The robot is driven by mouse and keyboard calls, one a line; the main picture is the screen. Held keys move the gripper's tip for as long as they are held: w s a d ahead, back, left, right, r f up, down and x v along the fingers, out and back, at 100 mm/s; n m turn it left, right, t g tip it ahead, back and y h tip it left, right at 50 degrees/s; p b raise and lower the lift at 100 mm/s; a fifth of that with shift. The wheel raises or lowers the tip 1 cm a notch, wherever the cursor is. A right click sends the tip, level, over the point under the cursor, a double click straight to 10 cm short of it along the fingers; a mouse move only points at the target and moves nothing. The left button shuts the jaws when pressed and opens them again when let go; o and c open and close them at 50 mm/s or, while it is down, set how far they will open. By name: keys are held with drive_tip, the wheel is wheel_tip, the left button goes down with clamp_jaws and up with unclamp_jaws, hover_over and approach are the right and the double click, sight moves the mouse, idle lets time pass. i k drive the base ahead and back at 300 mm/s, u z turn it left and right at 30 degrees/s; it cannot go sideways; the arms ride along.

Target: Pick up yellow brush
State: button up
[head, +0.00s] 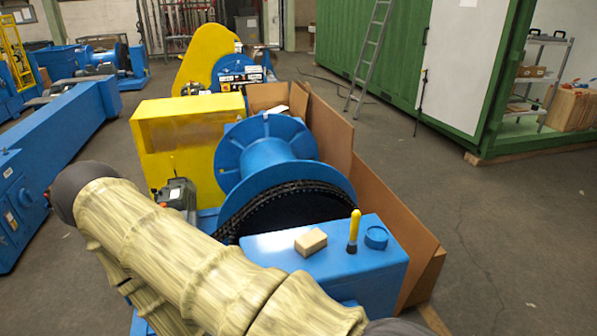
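The yellow brush (355,227) stands upright on the top of a blue box-shaped housing (340,273). It has a yellow handle and a dark lower end. My arm, in a pale streaked cover, crosses the lower left and bottom of the view. My gripper is not in view, so its position relative to the brush does not show.
A blue spool (265,159) with a dark chain around its near flange (287,195) stands behind the housing. Yellow guard (190,140) is at left. Brown boards (385,230) border the right side. Open floor (500,230) lies further right. A ladder (370,60) leans by a green container.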

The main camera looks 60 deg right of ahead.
sight(352, 248)
drive_tip(key=u, duration=0.1)
drive_tip(key=i, duration=1.45)
drive_tip(key=z, duration=2.75)
